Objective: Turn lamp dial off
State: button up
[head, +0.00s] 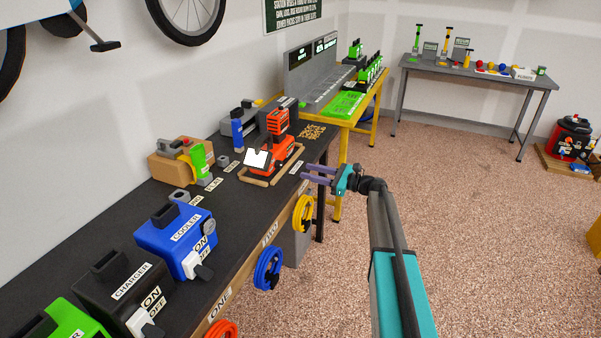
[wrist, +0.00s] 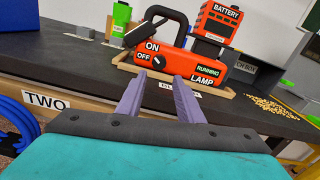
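The orange lamp (head: 279,150) sits in a wooden-edged tray on the dark bench, left of my gripper in the head view. In the wrist view the lamp (wrist: 175,60) is straight ahead, with a small black dial (wrist: 158,61) beside its ON and OFF labels. The dial has a pale mark, but its setting is too small to tell. A green RUNNING label and a BATTERY block (wrist: 216,20) show on the lamp. My gripper (head: 316,174) is open and empty, in front of the bench edge. Its two purple fingers (wrist: 160,76) point at the dial, apart from it.
The blue COOLER box (head: 178,240) and black CHARGER box (head: 122,290) stand nearer on the bench. Coiled cables, such as the yellow one (head: 302,212), hang on its front edge. A yellow table (head: 355,120) stands beyond.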

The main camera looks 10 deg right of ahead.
jog(key=shift+v, duration=1.8)
jog(key=shift+f, duration=0.1)
